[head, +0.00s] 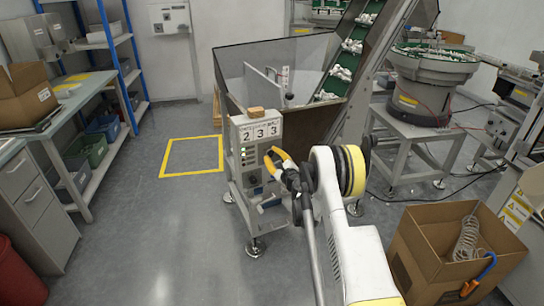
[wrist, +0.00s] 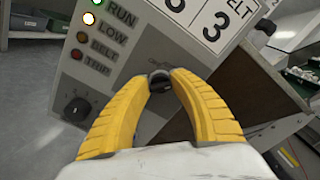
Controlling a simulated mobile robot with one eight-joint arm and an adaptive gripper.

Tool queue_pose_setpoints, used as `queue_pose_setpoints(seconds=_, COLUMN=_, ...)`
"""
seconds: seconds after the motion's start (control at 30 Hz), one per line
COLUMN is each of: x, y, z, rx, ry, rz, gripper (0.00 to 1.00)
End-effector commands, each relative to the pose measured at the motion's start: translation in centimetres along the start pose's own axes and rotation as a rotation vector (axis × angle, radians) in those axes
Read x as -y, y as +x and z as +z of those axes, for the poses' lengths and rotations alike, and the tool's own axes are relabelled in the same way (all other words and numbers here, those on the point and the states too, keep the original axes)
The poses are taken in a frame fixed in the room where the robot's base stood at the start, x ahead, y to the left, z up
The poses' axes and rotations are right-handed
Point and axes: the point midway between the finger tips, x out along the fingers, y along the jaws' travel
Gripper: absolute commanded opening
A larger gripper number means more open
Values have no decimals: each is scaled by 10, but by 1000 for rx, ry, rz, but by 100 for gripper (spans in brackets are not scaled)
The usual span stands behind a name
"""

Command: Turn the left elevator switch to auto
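The grey control panel (head: 244,175) stands on the hopper frame at centre, with a "2 3 3" sign on top. In the wrist view, the panel face (wrist: 120,62) is tilted and bears two black rotary knobs. One knob (wrist: 159,82) lies between the yellow fingertips of my gripper (wrist: 159,77), which close in on both its sides. A small label above it is too small to read, and the fingers hide much of its setting. The other knob (wrist: 77,109) stands free at lower left. My gripper also shows in the head view (head: 270,157) at the panel's right side.
Indicator lamps marked RUN, LOW, BELT and TRIP (wrist: 75,54) line the panel; the top two look lit. A hopper (head: 310,125) and inclined conveyor rise behind. A cardboard box (head: 420,265) stands at right. Floor to the left is clear, with a yellow outlined square (head: 191,138).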

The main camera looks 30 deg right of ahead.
Motion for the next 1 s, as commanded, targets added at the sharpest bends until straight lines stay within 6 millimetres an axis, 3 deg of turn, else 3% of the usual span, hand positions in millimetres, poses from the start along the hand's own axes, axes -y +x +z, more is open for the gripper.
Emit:
queue_pose_setpoints(seconds=0.07, x=0, y=0, z=0, rx=0, ry=0, rz=0, gripper=0)
queue_pose_setpoints(seconds=0.57, x=0, y=0, z=0, rx=0, ry=-62, rz=0, gripper=0)
queue_pose_setpoints(seconds=1.0, x=-1, y=0, z=0, rx=0, ry=-395, rz=0, gripper=0)
